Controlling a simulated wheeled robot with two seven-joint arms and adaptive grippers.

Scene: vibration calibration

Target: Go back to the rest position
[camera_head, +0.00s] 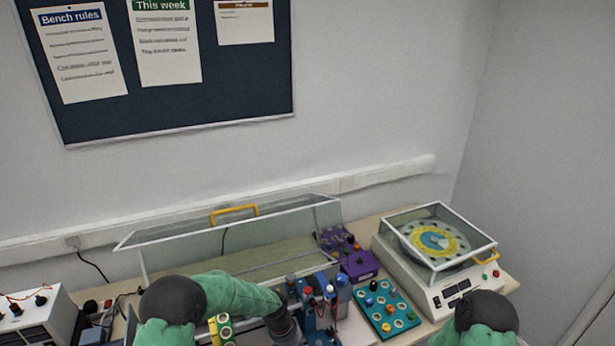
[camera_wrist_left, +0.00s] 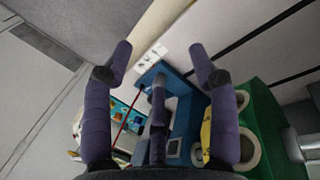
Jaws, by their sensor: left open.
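My left arm comes in from the left in the head view, with a green sleeve and dark joints. Its gripper (camera_head: 287,328) is low in the middle, partly cut off by the bottom edge, beside a blue device with coloured knobs (camera_head: 325,290). In the left wrist view my left gripper (camera_wrist_left: 160,62) has its purple-grey fingers spread apart, and nothing is seen held between them. A blue block (camera_wrist_left: 182,120) shows behind the fingers. My right arm shows only as a green and dark link at the lower right of the head view; its gripper is out of view.
An open clear-lidded case (camera_head: 240,240) with a yellow handle stands behind my left arm. A purple box (camera_head: 358,264), a teal panel with knobs (camera_head: 386,308) and a covered turntable unit (camera_head: 450,290) stand to the right. A white instrument (camera_head: 45,312) is at left.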

